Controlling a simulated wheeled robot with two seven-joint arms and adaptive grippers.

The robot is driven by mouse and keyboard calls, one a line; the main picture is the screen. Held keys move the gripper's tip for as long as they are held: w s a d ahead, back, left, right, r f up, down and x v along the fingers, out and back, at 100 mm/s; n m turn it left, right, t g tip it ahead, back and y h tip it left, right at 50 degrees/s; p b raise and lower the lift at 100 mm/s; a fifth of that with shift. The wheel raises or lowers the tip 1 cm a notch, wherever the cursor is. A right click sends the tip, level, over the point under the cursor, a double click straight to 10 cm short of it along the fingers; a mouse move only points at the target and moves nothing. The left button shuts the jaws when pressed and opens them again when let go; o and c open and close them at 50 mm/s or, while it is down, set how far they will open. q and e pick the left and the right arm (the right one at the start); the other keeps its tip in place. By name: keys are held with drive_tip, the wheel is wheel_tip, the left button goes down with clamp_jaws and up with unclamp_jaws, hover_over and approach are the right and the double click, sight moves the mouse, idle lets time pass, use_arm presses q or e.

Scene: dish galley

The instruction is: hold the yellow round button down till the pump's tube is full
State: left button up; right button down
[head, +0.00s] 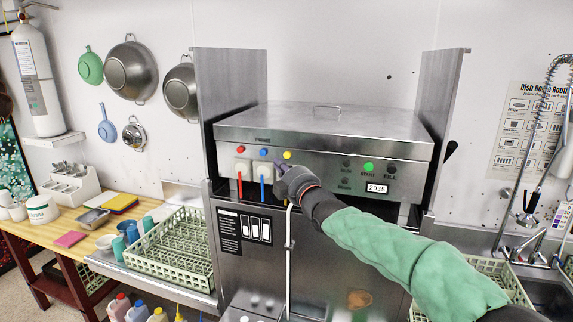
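The yellow round button (287,155) is on the steel machine's front panel, right of a blue button (263,153) and a red button (240,150). My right gripper (279,167) is in front of the panel, just below and left of the yellow button, with its fingers pointing up. I cannot tell whether it touches the panel, and the button's face shows clear of it. A red tube (240,186) and a blue tube (262,188) hang under their buttons. The tube under the yellow button is mostly hidden behind my gripper, so its fill cannot be seen. My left gripper is out of view.
A green START button (368,167) and a dark KILL button (391,171) are farther right on the panel. A thin white pipe (288,240) stands below my gripper. A green dish rack (172,250) is at left. A sink faucet (525,215) is at right.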

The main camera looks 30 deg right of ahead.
drive_tip(key=shift+s+a+b, duration=0.6)
drive_tip(key=shift+a+b, duration=0.05)
drive_tip(key=shift+b, duration=0.05)
